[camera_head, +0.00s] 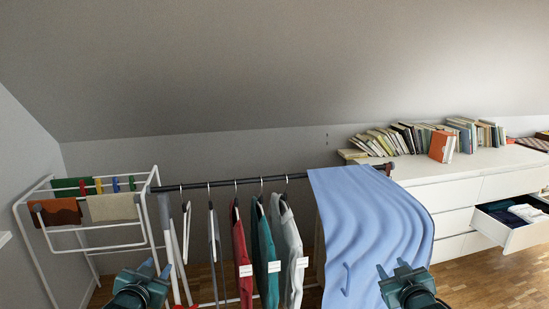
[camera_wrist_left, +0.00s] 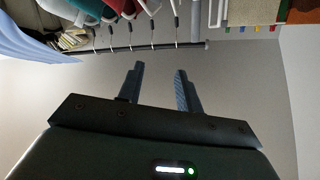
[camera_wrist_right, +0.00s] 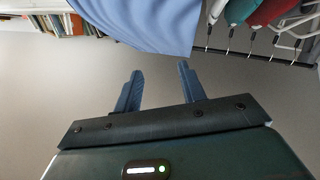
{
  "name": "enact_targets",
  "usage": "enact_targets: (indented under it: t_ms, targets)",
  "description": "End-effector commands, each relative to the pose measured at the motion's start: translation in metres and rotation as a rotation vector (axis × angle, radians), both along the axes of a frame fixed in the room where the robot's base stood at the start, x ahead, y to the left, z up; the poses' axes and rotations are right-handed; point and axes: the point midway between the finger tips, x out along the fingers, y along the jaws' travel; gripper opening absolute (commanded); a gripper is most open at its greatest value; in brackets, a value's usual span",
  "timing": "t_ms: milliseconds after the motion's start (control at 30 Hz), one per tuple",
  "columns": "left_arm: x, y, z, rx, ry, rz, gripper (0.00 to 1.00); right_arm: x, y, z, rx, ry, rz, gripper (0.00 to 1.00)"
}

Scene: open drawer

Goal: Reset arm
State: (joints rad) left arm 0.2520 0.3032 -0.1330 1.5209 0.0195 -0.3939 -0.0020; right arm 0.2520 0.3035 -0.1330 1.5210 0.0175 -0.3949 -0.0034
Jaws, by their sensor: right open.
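My left gripper (camera_head: 150,268) is at the bottom of the head view, in front of the clothes rail. In the left wrist view its two fingers (camera_wrist_left: 157,78) stand apart with nothing between them. My right gripper (camera_head: 393,270) is at the bottom right of centre, in front of the blue cloth (camera_head: 372,215). In the right wrist view its fingers (camera_wrist_right: 157,80) are also apart and empty. The open drawer (camera_head: 517,236) of the white dresser (camera_head: 450,190) is at the far right and holds folded dark and light cloth.
A dark rail (camera_head: 222,184) carries hangers, several garments (camera_head: 265,250) and the blue cloth. A white drying rack (camera_head: 90,230) with small cloths stands at the left. Books (camera_head: 440,143) line the dresser top. Wooden floor (camera_head: 470,275) shows at the lower right.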

Motion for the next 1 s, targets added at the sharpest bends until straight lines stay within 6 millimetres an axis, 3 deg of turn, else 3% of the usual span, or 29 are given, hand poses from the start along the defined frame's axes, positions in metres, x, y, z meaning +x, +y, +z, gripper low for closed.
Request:
enact_targets:
  t_ms: [33, 167, 233, 400, 500, 600, 700, 1000]
  targets:
    - [-0.022, -0.015, -0.025, -0.012, 0.038, -0.022, 0.35, -0.022, 0.015, -0.025, 0.013, 0.038, 0.022, 0.40]
    - [-0.087, -0.052, -0.079, -0.054, 0.132, -0.077, 0.35, -0.087, 0.053, -0.079, 0.056, 0.132, 0.077, 0.40]
    - [-0.129, -0.074, -0.104, -0.085, 0.188, -0.105, 0.35, -0.129, 0.074, -0.104, 0.089, 0.188, 0.105, 0.40]
    - [-0.231, -0.118, -0.140, -0.177, 0.313, -0.150, 0.35, -0.231, 0.118, -0.140, 0.179, 0.313, 0.151, 0.40]
    - [-0.276, -0.134, -0.147, -0.221, 0.368, -0.160, 0.35, -0.276, 0.134, -0.147, 0.225, 0.369, 0.160, 0.40]
    - [-0.306, -0.144, -0.148, -0.253, 0.404, -0.164, 0.35, -0.305, 0.144, -0.148, 0.256, 0.404, 0.162, 0.40]
    - [-0.320, -0.149, -0.148, -0.270, 0.422, -0.165, 0.35, -0.320, 0.149, -0.148, 0.273, 0.422, 0.163, 0.40]
    - [-0.324, -0.150, -0.148, -0.274, 0.428, -0.165, 0.35, -0.324, 0.150, -0.148, 0.277, 0.428, 0.164, 0.40]
